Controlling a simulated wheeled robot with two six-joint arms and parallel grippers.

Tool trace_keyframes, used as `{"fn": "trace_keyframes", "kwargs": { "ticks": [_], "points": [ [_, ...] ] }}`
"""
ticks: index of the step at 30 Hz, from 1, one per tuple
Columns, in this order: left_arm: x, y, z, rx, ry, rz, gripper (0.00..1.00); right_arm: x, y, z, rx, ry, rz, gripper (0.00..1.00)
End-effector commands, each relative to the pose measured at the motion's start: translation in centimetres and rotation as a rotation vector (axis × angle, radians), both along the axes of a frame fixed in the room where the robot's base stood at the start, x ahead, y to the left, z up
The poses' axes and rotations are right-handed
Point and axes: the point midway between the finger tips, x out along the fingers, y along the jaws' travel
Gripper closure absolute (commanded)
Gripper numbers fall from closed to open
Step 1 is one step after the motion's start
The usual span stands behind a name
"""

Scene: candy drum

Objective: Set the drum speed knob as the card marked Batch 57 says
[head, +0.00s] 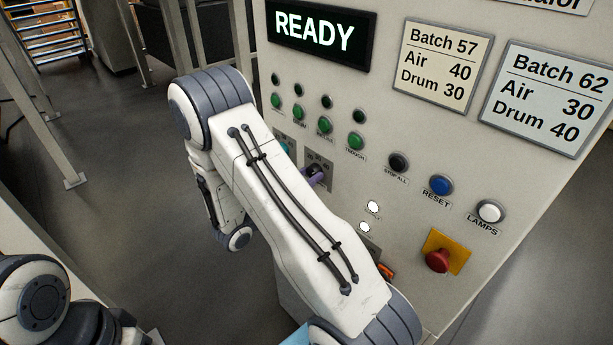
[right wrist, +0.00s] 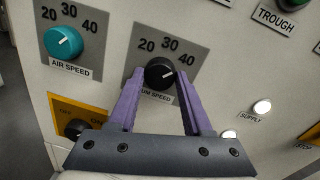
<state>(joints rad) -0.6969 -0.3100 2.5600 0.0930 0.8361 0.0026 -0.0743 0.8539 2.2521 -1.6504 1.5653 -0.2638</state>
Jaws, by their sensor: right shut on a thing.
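The Batch 57 card (head: 443,65) on the panel reads Air 40, Drum 30. The drum speed knob (right wrist: 159,74) is black, on a grey plate marked 20, 30, 40. Its white pointer mark lies on the right side, roughly toward 40. My right gripper (right wrist: 158,80) is shut on this knob, with one purple finger on each side. In the head view the right arm hides part of the knob's plate (head: 323,164), and a purple finger shows there. My left gripper is not in view.
The teal air speed knob (right wrist: 65,43) sits left of the drum knob. An orange on/off switch plate (right wrist: 72,108) is below it. The Batch 62 card (head: 548,98), several buttons, and a red stop button (head: 438,260) are on the panel. The display (head: 318,33) reads READY.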

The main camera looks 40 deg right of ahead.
Motion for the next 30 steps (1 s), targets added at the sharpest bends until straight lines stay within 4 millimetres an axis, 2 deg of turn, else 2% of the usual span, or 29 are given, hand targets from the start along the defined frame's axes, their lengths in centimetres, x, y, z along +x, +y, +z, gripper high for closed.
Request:
{"fn": "trace_keyframes", "kwargs": {
  "ticks": [8,18,30],
  "points": [
    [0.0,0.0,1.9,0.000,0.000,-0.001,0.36,0.1,0.0,0.4,-0.013,0.159,0.002,1.00],
    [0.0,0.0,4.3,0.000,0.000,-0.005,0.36,0.2,0.1,0.5,-0.036,0.446,0.003,1.00],
    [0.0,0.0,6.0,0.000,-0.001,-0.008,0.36,0.3,0.1,0.3,-0.056,0.684,0.003,1.00]
  ]
}}
